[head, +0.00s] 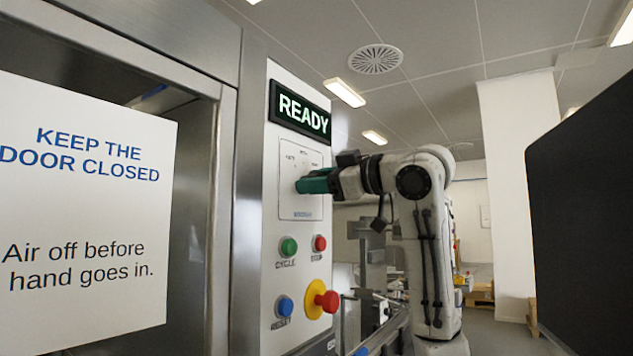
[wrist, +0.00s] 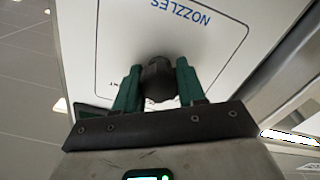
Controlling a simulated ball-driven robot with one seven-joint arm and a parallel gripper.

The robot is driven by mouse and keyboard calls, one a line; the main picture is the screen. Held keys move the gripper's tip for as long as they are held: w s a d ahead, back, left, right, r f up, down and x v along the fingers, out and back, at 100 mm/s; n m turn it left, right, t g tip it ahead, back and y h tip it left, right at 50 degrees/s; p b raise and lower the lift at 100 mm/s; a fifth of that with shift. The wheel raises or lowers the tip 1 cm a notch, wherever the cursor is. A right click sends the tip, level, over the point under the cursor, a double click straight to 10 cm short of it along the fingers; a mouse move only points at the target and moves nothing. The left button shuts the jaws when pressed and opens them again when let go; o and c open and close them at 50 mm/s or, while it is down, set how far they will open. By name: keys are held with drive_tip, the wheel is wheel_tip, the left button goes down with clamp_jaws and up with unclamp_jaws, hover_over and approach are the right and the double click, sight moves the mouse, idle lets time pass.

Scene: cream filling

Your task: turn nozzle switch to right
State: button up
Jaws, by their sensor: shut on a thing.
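The nozzle switch (wrist: 158,82) is a dark, faceted knob on the white panel marked NOZZLES, which appears upside down in the wrist view. My gripper (wrist: 158,70) has its two green fingers on either side of the knob and is shut on it. In the head view my gripper (head: 303,185) reaches in from the right to the framed switch plate (head: 300,160), and it hides the knob there. I cannot tell which way the knob points. Most of its position labels are covered or too small to read.
A green READY display (head: 302,110) sits above the switch plate. Below are a green button (head: 288,247), a red button (head: 320,243), a blue button (head: 284,307) and a red emergency knob (head: 322,299). A door sign (head: 85,200) is at left. A dark panel (head: 585,215) stands at right.

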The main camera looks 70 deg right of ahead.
drive_tip(key=shift+a+r, duration=0.15)
drive_tip(key=shift+r, duration=0.1)
drive_tip(key=o, duration=1.1)
drive_tip(key=shift+f, duration=0.1)
drive_tip(key=shift+c, duration=0.2)
drive_tip(key=shift+s, duration=0.35)
drive_tip(key=b+v, duration=0.2)
drive_tip(key=v, duration=0.8)
drive_tip(key=shift+b, duration=0.3)
